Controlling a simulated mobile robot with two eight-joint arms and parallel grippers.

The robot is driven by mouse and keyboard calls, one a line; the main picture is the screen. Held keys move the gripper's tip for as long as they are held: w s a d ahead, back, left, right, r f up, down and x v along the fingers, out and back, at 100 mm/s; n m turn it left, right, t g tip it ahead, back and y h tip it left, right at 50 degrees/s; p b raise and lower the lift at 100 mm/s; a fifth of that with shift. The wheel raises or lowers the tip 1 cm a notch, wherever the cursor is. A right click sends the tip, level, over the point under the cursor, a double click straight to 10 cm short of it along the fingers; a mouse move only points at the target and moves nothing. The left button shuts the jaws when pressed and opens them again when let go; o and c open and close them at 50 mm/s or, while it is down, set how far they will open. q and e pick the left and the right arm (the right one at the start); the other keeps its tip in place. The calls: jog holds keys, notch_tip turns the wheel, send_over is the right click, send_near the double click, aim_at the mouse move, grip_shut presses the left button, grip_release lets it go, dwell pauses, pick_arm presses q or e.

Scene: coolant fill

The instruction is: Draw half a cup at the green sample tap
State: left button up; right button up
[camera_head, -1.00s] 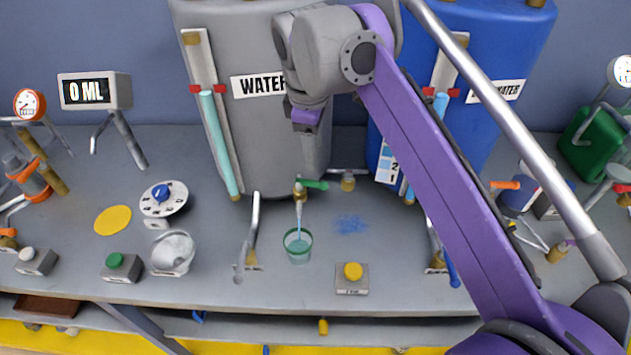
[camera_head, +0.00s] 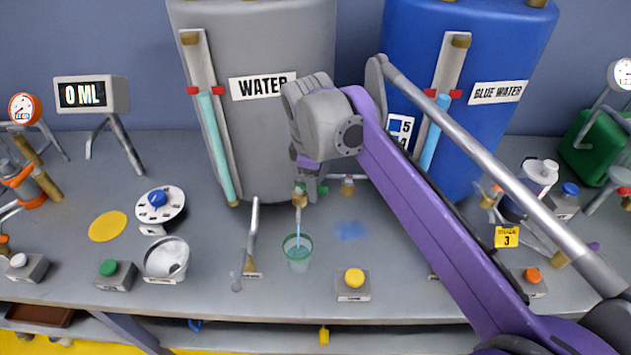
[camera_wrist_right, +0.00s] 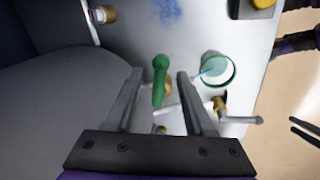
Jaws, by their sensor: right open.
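The sample tap (camera_head: 300,197) is brass with a green handle, which shows best in the right wrist view (camera_wrist_right: 159,80). A pale blue stream runs from its spout into a clear green-rimmed cup (camera_head: 298,255) standing upright below. The cup holds some liquid; its exact level is hard to read. The cup also shows in the right wrist view (camera_wrist_right: 218,70). My right gripper (camera_head: 308,187) is down at the tap. In the right wrist view its open fingers (camera_wrist_right: 160,76) stand on either side of the green handle, with gaps visible. My left gripper is not identifiable.
The grey WATER tank (camera_head: 275,140) rises close behind the tap. A lever (camera_head: 252,240) stands left of the cup, a yellow button box (camera_head: 353,286) right. A display (camera_head: 92,94) reads 0 ML. Unidentified dark prongs show at the right wrist view's right edge.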

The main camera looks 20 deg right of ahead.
grip_shut()
jog(key=shift+w+d+r+n+p, duration=0.1)
jog(key=shift+d+r+n+p, duration=0.1)
jog(key=shift+n+p, duration=0.35)
jog(key=shift+w+d+f+n+p, duration=0.15)
jog(key=shift+w+n+p, duration=0.1)
jog(key=shift+n+p, duration=0.4)
grip_release()
